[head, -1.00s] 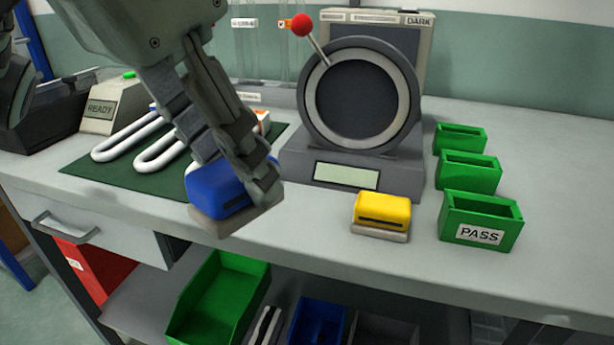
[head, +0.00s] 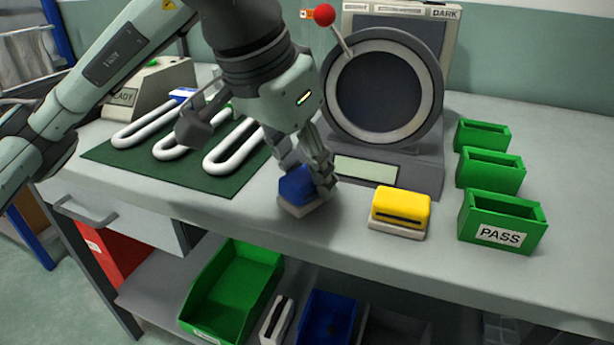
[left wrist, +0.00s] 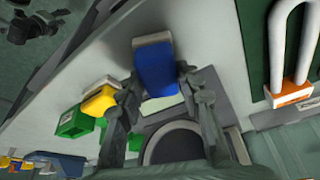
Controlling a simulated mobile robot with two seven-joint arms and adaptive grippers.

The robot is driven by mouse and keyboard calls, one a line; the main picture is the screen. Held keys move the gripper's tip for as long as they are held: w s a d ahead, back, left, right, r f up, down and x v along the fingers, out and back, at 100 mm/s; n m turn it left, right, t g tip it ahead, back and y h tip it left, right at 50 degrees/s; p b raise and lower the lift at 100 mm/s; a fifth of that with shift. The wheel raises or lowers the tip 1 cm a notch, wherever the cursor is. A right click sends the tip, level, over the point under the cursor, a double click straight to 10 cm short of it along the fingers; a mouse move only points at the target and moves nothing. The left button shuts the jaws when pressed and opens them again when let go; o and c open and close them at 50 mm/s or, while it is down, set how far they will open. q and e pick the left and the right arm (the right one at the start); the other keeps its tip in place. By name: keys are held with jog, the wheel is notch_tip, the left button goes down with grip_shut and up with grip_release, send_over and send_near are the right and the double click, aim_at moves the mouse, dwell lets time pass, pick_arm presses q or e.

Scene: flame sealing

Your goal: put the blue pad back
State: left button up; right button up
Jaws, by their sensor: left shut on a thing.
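The blue pad (head: 297,188) has a pale base and sits at or just above the bench top, in front of the round dark-screened device; I cannot tell if its base touches the bench. My left gripper (head: 312,180) is shut on it from above. In the left wrist view the blue pad (left wrist: 156,66) lies between the fingers of the gripper (left wrist: 156,92). The yellow pad (head: 401,208) stands on the bench to the right of the blue one, with a gap between them. My right gripper is not clearly in view.
The round-screened device (head: 385,90) with a red-knobbed lever stands behind. Several green bins (head: 503,222) stand at the right. White bent tubes (head: 235,145) lie on a green mat (head: 220,183) at the left. The bench's front edge is close; a shelf with trays (head: 232,290) is below.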

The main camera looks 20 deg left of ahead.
pick_arm(q)
jog(key=shift+f, duration=0.7)
jog(key=o, duration=1)
pick_arm(e)
jog(key=shift+s+f, duration=0.1)
jog(key=shift+f, duration=0.2)
pick_arm(q)
jog(key=shift+s+r, duration=0.15)
jog(key=shift+r, duration=0.35)
jog(key=v, duration=1.1)
jog(key=shift+s+a+p, duration=0.1)
jog(key=shift+p, duration=0.25)
pick_arm(e)
jog(key=shift+f, duration=0.7)
